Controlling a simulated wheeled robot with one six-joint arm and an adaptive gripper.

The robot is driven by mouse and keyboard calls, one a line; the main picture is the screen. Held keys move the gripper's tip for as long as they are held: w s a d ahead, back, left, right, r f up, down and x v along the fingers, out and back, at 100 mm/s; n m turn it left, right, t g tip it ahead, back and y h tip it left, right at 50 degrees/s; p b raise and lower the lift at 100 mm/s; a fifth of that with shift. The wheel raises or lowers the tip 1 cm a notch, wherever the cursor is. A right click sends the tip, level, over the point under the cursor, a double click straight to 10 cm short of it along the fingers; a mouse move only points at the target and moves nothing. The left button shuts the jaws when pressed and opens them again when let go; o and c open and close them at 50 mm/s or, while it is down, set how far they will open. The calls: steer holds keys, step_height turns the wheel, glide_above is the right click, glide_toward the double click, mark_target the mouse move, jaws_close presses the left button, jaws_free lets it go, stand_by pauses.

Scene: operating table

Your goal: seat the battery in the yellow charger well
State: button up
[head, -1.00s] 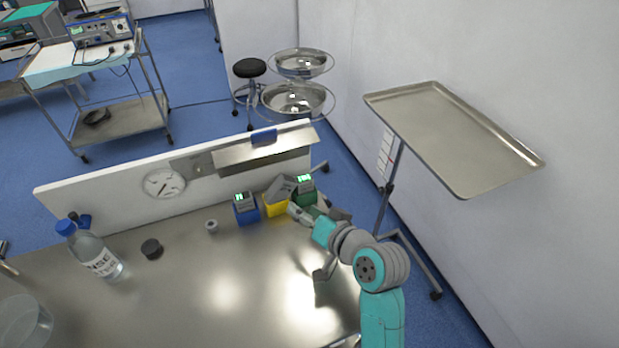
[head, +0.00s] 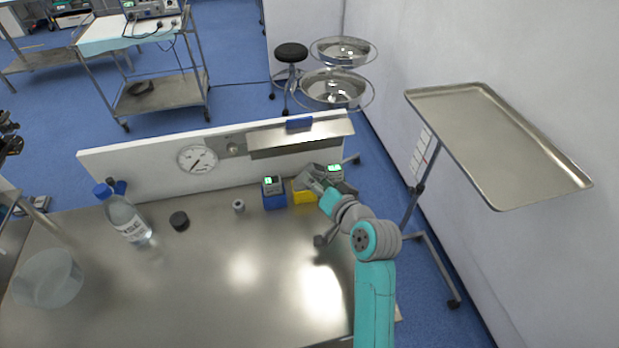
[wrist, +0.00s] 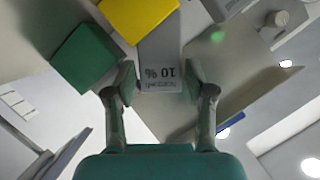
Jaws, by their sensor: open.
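The yellow charger (head: 303,197) stands at the back right of the steel table, between the blue charger (head: 274,199) and the green charger (head: 335,172). A grey battery (head: 308,172) is at the yellow charger and looks tilted. In the wrist view the battery (wrist: 161,52), marked 10 %, meets the yellow charger (wrist: 138,16); the green charger (wrist: 85,56) is to the left. My gripper (wrist: 159,80) is open, with its fingertips on either side of the battery's near end. In the head view my gripper (head: 320,184) partly hides the chargers. I cannot tell how deep the battery sits.
A low white wall with a gauge (head: 197,159) runs behind the chargers. A small grey cylinder (head: 239,206), a dark cap (head: 180,220), a bottle (head: 127,218) and a clear bowl (head: 48,279) stand to the left. The table's middle is clear. A steel tray stand (head: 495,145) is at right.

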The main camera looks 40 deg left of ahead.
steer(key=shift+x, duration=0.95)
jaws_close()
steer(key=shift+r, duration=0.1)
steer(key=shift+s+d+r, duration=0.15)
steer(key=shift+d+r, duration=0.05)
steer(key=shift+r, duration=0.35)
step_height(320, 180, up, 6)
steer(key=s+d, duration=1.2)
steer(key=d, duration=0.3)
steer(key=shift+s+f, duration=0.15)
steer(key=shift+s, duration=0.25)
